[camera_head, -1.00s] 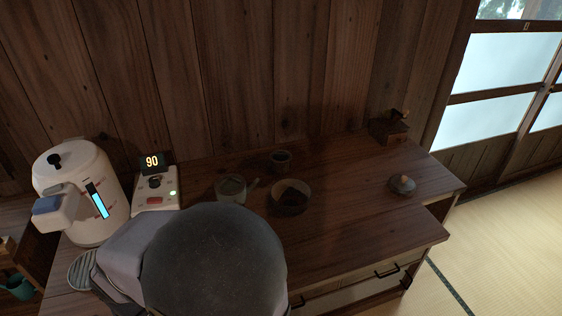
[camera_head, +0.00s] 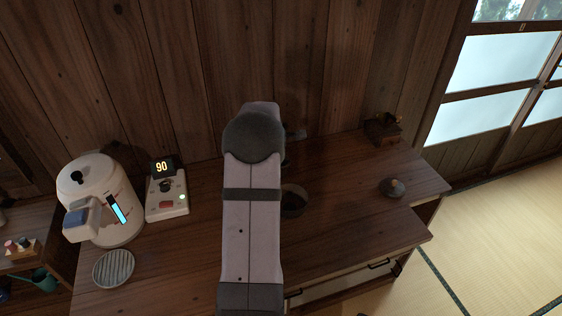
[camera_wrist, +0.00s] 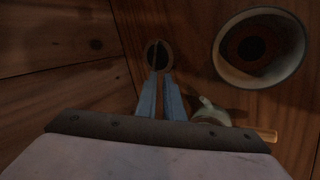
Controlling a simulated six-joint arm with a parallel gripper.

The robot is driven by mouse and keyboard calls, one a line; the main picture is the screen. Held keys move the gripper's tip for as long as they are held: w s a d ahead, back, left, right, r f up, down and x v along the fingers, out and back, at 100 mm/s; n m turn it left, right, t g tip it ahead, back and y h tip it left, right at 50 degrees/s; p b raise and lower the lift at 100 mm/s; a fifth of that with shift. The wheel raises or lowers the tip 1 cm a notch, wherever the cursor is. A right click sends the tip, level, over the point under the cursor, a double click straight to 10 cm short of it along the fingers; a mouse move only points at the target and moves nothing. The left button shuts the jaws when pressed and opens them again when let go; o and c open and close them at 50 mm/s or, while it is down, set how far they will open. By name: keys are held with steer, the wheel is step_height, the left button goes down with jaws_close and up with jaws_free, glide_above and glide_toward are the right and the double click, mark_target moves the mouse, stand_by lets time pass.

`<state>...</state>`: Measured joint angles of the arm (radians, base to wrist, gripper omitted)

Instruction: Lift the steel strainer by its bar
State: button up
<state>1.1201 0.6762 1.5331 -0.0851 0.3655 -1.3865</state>
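In the wrist view, a small round dark vessel (camera_wrist: 158,53) stands just beyond my fingertips. A thin line crosses its opening; I cannot tell whether this is the strainer's bar, and the strainer is not clearly made out. My gripper (camera_wrist: 161,80) points at the vessel, its two blue-grey fingers set a narrow gap apart with nothing seen between them. How far the tips are from the vessel is hard to judge. In the head view my arm hides the gripper and this vessel.
A bowl with dark contents (camera_wrist: 258,47) is right of the fingers. A pale teapot with a wooden handle (camera_wrist: 212,113) lies close below it.

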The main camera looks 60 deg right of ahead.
steer(key=shift+s+d+f+p, duration=0.1)
steer(key=shift+d+f+p, duration=1.7)
steer(key=shift+d+f, duration=1.1)
jaws_close()
steer(key=shift+r, duration=0.1)
